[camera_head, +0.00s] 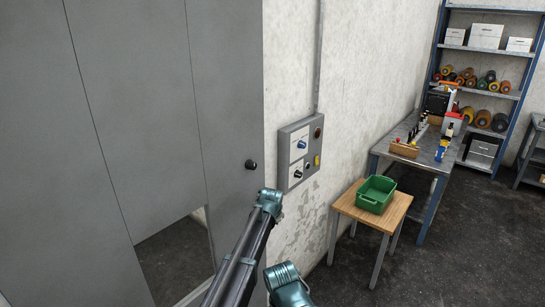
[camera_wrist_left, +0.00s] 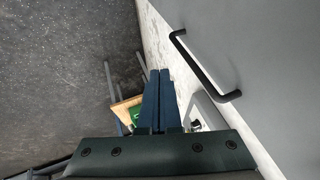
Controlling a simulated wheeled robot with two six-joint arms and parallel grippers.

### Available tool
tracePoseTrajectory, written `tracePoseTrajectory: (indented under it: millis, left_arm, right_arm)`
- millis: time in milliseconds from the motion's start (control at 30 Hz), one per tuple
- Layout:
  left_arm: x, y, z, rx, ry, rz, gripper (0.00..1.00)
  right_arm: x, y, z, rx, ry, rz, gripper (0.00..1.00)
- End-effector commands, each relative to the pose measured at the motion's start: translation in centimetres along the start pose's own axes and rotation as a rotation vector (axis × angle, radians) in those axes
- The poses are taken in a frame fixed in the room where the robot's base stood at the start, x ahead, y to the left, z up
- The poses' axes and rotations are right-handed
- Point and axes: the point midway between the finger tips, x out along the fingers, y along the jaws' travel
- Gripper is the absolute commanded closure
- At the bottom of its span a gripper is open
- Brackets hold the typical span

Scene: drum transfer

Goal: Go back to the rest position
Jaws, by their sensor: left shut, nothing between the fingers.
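My left gripper (camera_wrist_left: 155,73) shows in the left wrist view as two dark blue fingers lying side by side, shut and empty. It is in front of a grey door surface (camera_wrist_left: 270,40) with a black bar handle (camera_wrist_left: 208,76), which is to the right of the fingers and apart from them. In the head view, one of my arms, with teal joints and a dark link, reaches up from the bottom middle. No fingers show there, and my right gripper is in neither view.
A grey control box (camera_head: 300,152) with knobs is on the white wall beside the grey cabinet (camera_head: 130,120). A small wooden table (camera_head: 345,205) holds a green bin (camera_head: 376,194). A metal workbench (camera_head: 436,168) and blue shelving (camera_head: 523,75) stand beyond. The dark floor (camera_head: 470,250) at lower right is clear.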

Motion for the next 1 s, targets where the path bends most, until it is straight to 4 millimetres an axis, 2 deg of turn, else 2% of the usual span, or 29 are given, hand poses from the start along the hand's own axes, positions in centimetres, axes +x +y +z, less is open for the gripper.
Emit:
tracePoseTrajectory:
  millis: [33,200,300,400,600,867,900,1000]
  left_arm:
    - [-1.8,0.2,4.5,-0.060,-0.037,0.012,1.00]
    - [-6.2,1.1,16.3,-0.285,-0.176,0.062,1.00]
    - [-8.6,2.2,21.8,-0.400,-0.249,0.084,1.00]
    - [-10.4,3.2,25.6,-0.487,-0.303,0.101,1.00]
    - [-13.5,5.2,31.4,-0.619,-0.388,0.123,1.00]
    - [-17.1,8.0,37.2,-0.757,-0.479,0.144,1.00]
    - [-16.0,8.9,36.9,-0.733,-0.484,0.149,1.00]
    - [-14.9,10.9,36.5,-0.679,-0.497,0.156,1.00]
  right_arm:
    - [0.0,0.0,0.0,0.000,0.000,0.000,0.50]
    - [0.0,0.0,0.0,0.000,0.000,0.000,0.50]
    - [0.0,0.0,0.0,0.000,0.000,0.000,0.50]
    - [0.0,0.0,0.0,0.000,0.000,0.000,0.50]
    - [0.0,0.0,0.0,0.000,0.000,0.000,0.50]
    - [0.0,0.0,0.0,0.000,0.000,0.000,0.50]
    - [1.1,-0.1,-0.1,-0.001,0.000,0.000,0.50]
    - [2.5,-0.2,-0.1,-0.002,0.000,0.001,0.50]
